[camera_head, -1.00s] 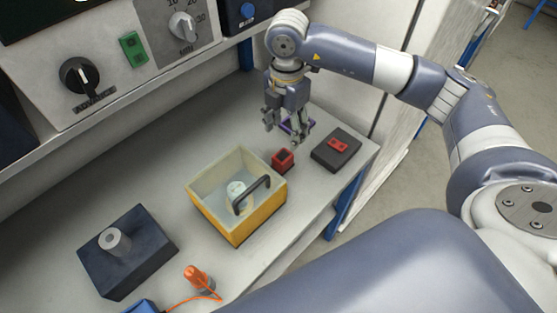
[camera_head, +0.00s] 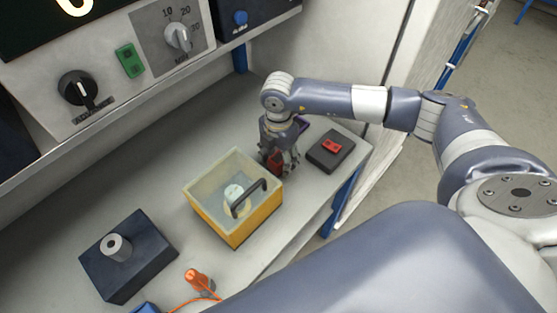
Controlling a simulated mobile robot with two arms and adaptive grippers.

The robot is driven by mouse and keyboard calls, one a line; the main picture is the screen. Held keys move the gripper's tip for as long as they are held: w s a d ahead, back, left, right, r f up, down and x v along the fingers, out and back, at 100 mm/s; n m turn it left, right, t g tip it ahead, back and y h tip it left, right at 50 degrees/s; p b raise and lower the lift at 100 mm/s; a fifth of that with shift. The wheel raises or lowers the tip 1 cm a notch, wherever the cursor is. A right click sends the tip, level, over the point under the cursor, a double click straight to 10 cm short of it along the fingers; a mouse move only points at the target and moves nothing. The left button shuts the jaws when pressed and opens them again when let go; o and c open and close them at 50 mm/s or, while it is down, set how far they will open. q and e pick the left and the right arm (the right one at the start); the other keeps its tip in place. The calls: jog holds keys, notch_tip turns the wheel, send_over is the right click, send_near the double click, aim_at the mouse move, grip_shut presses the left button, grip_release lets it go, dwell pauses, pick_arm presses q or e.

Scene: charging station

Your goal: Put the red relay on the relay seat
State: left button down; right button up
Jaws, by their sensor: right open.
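The red relay (camera_head: 274,162), a small red block, stands on the bench just right of the yellow-sided box. My right gripper (camera_head: 279,163) points down at it with open fingers around or right beside it. The fingers partly hide the relay, and I cannot tell whether they touch it. A dark block with a red two-holed top (camera_head: 331,148), apparently the relay seat, lies to the right of the gripper. Nothing sits on it. My left gripper is not in view.
The yellow-sided box (camera_head: 250,226) with a black handle stands close left of the gripper. A purple item (camera_head: 301,123) is partly hidden behind it. A dark block with a grey cylinder (camera_head: 128,255) and an orange-corded plug (camera_head: 197,281) lie at lower left. The back bench is clear.

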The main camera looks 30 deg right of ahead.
jog(key=c, duration=1.3)
jog(key=shift+o, duration=0.2)
